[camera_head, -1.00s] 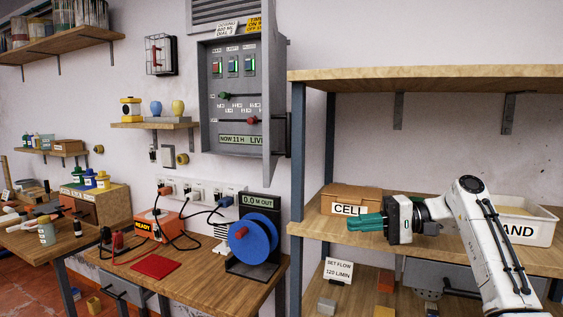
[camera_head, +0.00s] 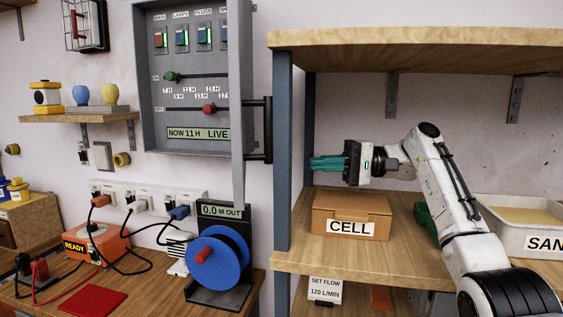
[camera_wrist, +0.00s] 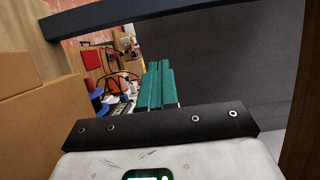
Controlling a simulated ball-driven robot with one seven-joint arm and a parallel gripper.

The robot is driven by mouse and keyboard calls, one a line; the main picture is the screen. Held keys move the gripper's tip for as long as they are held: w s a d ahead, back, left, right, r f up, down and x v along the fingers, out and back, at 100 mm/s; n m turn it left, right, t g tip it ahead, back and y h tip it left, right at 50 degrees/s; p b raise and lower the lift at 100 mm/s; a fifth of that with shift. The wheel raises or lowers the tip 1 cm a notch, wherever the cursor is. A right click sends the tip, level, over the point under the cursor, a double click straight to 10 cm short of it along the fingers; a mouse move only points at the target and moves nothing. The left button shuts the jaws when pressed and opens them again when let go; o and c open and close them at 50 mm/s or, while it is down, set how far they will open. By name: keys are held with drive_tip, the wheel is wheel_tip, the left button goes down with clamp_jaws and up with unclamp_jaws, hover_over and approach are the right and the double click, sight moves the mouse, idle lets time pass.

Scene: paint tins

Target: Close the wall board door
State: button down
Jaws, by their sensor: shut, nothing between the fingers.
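The wall board (camera_head: 190,138) is a grey box on the wall with lit switches, two sliders and a display reading "NOW 11 H LIVE". Its door (camera_head: 238,110) stands open at the right side, seen nearly edge-on, with a black bar handle (camera_head: 267,130) on its right-hand face. My gripper (camera_head: 312,163) is to the right of the door and handle, past the shelf post in the picture, pointing left. Its green fingers are together and empty, apart from the handle. The fingers also show in the wrist view (camera_wrist: 157,75); I cannot make out the door there.
The blue-grey shelf post (camera_head: 283,150) stands between gripper and door in the picture. The upper shelf board (camera_head: 420,42) is above my gripper; a "CELL" box (camera_head: 350,205) and a sand tray (camera_head: 490,212) are below. A blue reel (camera_head: 215,262) stands below the door.

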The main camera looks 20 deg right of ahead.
drive_tip(key=p+x, duration=0.4)
drive_tip(key=x, duration=0.9)
drive_tip(key=shift+a, duration=0.25)
drive_tip(key=x, duration=0.3)
drive_tip(key=shift+s+a+p, duration=0.15)
drive_tip(key=shift+a+p, duration=0.15)
drive_tip(key=shift+a, duration=0.05)
drive_tip(key=shift+d, duration=0.2)
